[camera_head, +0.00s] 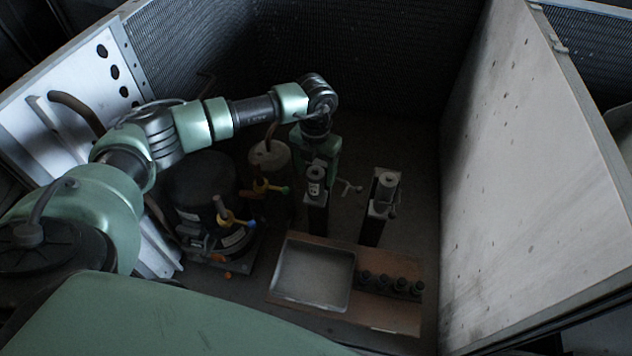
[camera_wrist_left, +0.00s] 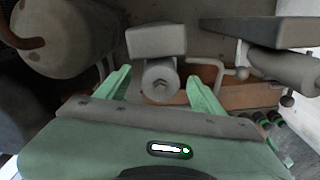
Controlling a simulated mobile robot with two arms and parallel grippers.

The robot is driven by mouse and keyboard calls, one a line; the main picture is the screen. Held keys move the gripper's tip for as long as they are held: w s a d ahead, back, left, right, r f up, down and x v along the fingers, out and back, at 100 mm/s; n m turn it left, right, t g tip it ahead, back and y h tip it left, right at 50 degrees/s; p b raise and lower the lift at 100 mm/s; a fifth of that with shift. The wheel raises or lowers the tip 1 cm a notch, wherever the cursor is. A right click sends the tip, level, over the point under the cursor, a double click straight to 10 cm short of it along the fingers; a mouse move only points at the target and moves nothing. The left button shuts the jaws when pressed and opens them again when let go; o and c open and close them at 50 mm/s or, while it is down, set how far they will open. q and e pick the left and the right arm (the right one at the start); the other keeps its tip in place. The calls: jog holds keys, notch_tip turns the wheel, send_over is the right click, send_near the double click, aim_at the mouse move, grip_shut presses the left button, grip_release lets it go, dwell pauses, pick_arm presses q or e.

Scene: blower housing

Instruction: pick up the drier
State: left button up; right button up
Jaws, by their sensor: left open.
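A small grey cylinder that looks like a drier (camera_head: 315,182) stands upright at a dark post in the middle of the head view. Its round end (camera_wrist_left: 160,80) shows in the left wrist view. My left gripper (camera_head: 318,165) is right above it, pointing down. In the left wrist view its two green fingers (camera_wrist_left: 160,74) are spread, one on each side of the cylinder, with visible gaps. A second similar cylinder (camera_head: 386,186) stands on another post to the right. I cannot tell from the pictures which one is the drier. My right gripper is not in view.
A wooden board with a grey tray (camera_head: 312,276) and several dark round parts (camera_head: 392,284) lies in front of the posts. A dark compressor (camera_head: 205,195) with valves and pipes (camera_head: 262,187) stands left. A pale wall panel (camera_head: 535,160) bounds the right.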

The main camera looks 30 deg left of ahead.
pick_arm(q)
notch_tip(320, 180, down, 3)
grip_shut()
jog(key=shift+r, duration=0.1)
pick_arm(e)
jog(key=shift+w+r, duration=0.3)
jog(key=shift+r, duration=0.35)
pick_arm(q)
jog(key=shift+r, duration=0.1)
